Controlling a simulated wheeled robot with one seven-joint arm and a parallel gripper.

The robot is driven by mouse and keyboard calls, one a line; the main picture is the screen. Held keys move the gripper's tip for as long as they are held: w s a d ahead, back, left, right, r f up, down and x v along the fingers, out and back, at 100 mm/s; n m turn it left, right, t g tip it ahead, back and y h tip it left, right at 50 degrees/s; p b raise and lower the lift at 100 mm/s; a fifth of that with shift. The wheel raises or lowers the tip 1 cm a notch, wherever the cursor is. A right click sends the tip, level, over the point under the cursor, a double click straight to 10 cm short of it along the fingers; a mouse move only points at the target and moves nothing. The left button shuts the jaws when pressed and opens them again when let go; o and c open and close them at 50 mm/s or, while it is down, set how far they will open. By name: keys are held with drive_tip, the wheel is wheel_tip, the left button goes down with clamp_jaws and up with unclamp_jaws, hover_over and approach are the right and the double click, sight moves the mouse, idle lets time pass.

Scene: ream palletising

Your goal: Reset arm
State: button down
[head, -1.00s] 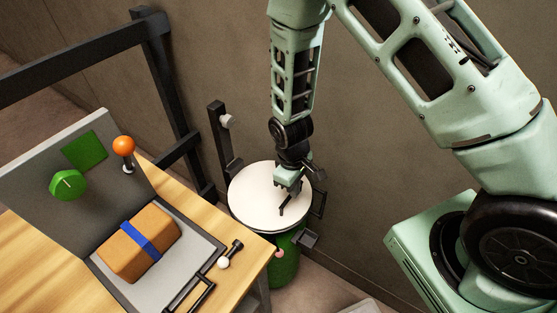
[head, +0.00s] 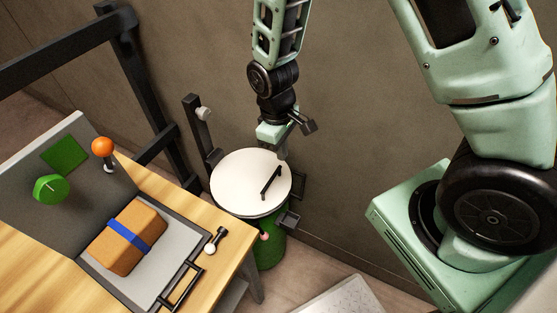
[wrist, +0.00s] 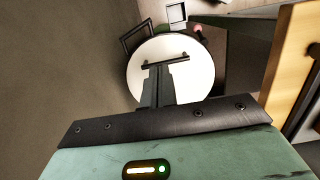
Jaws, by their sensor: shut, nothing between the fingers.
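My gripper (head: 282,154) hangs above the right side of a round white lid (head: 236,186) on a green bin (head: 270,252). Its fingers are shut and empty. In the wrist view the fingers (wrist: 158,72) point toward the lid (wrist: 192,78), with its dark bar handle (wrist: 166,62) beyond their tips. In the head view the handle (head: 271,180) is free and apart from the gripper.
A wooden table (head: 215,222) at left holds a grey tray with a brown, blue-banded package (head: 126,238). A panel with a green knob (head: 51,188) and an orange ball-topped lever (head: 102,147) stands behind. A wall (head: 370,150) lies beyond the bin.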

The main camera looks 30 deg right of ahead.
drive_tip(key=shift+s+d+r, duration=0.1)
drive_tip(key=shift+r, duration=0.5)
drive_tip(key=shift+s+d+r, duration=0.1)
drive_tip(key=shift+r, duration=0.5)
drive_tip(key=s+a+r, duration=0.4)
drive_tip(key=s+r, duration=0.4)
drive_tip(key=s+a+r+t+y, duration=0.1)
drive_tip(key=s+a+r, duration=0.4)
drive_tip(key=s+r, duration=0.3)
drive_tip(key=shift+s+a+r+n, duration=0.2)
drive_tip(key=shift+s+r+n, duration=0.15)
drive_tip(key=shift+s, duration=0.3)
